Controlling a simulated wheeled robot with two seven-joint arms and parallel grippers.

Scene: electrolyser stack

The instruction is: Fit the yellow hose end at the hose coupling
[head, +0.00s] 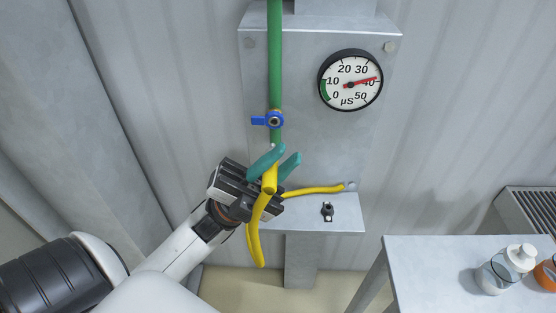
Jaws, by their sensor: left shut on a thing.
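My left gripper (277,163) comes in from the lower left, its teal fingers shut on the yellow hose (257,232) near its upper end. The hose end is upright between the fingers, just below the lower end of the green pipe (275,60). The hose coupling at that lower end is largely hidden behind the fingers, so I cannot tell whether the hose end touches it. The hose hangs in a loop below the gripper and runs right to the grey panel (310,130) above the shelf. My right gripper is not in view.
A blue-handled valve (268,121) sits on the pipe just above the gripper. A round gauge (350,80) is on the panel. A small black part (327,211) lies on the shelf (345,222). A table (425,275) with bottles (497,273) stands at lower right.

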